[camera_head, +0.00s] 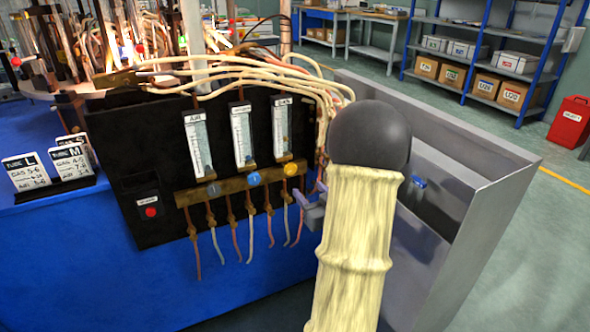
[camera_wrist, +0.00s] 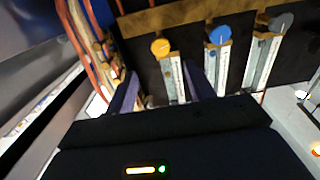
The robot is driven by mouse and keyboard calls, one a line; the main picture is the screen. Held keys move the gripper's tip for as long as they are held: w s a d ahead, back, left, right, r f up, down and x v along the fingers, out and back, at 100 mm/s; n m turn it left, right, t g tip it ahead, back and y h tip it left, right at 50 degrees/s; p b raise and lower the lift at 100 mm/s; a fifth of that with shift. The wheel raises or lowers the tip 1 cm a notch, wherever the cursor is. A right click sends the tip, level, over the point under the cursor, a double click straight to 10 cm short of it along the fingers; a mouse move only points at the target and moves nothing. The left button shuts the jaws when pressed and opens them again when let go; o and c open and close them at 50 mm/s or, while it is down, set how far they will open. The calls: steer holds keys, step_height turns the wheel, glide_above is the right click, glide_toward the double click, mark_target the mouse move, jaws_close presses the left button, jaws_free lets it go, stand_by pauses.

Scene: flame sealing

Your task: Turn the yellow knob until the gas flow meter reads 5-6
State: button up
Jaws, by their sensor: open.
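The yellow knob (camera_head: 291,169) sits at the right end of the brass bar on the black panel, below the gas flow meter (camera_head: 282,128). The meter is a clear scaled tube; its reading is too small to tell. My gripper (camera_head: 311,192) is open, just right of and slightly below the knob in the head view, and apart from it. In the wrist view, which is turned over, the yellow knob (camera_wrist: 160,46) lies beyond my gripper's two purple fingers (camera_wrist: 161,90), roughly between them. Nothing is held. My arm hides the panel's right side.
A blue knob (camera_head: 253,179) and a grey knob (camera_head: 214,188) sit left on the same bar. Hoses hang below and cream tubes (camera_head: 250,72) run above. A grey metal bin (camera_head: 480,205) stands right. Tube cards (camera_head: 27,172) stand left, near a red button (camera_head: 151,212).

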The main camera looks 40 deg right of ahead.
mark_target(292, 171)
steer(key=b+x, duration=0.1)
steer(key=x, duration=0.8)
steer(key=shift+w, duration=0.35)
steer(key=shift+c, duration=0.2)
steer(key=c, duration=0.9)
